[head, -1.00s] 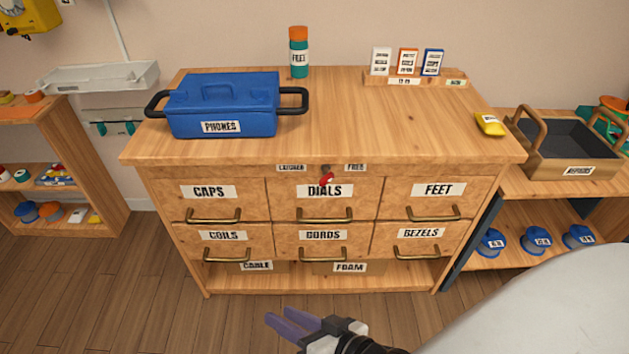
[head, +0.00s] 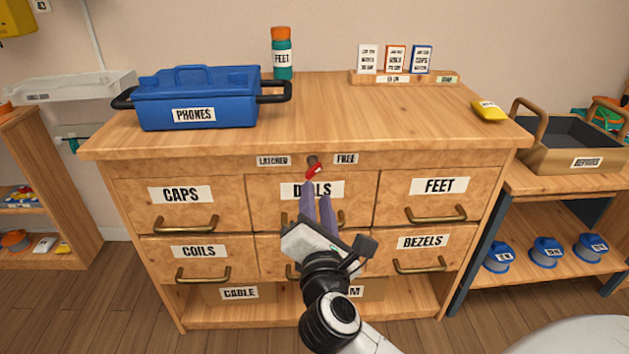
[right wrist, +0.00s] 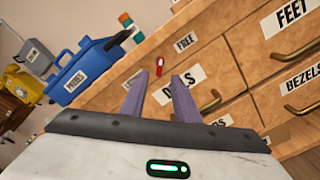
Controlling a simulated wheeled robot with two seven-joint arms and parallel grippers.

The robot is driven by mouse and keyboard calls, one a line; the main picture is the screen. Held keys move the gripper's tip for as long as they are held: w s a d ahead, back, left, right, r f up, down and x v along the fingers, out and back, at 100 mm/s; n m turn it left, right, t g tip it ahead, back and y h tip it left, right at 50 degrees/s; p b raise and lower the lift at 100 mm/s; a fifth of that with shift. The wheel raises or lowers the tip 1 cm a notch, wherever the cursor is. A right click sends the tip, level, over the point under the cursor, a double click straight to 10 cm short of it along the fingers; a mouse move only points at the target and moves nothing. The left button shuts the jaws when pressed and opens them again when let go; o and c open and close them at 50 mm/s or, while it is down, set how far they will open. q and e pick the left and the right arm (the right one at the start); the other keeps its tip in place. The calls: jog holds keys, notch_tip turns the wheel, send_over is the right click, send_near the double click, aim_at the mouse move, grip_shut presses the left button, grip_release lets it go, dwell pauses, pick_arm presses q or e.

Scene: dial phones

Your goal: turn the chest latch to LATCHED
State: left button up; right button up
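The chest latch (head: 314,169) is a small red lever on a dark pivot in the strip under the chest's top. It hangs roughly downward, between the LATCHED label (head: 273,160) on the left and the FREE label (head: 346,159) on the right. It also shows in the right wrist view (right wrist: 159,66), just beyond the fingertips. My right gripper (head: 316,192) is open and empty, its purple fingers apart in front of the DIALS drawer, just below the lever. Whether it touches the lever I cannot tell. My left gripper is not in view.
The wooden chest (head: 350,110) carries a blue PHONES box (head: 195,100), a FEET bottle (head: 282,55), a card rack (head: 404,78) and a yellow packet (head: 488,110). Brass drawer handles stick out below the latch. A tray (head: 570,159) stands on the right shelf.

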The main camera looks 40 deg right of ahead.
aim_at(314, 173)
jog(key=x, duration=0.8)
jog(key=shift+d+b, duration=0.1)
jog(key=shift+b, duration=0.3)
grip_shut()
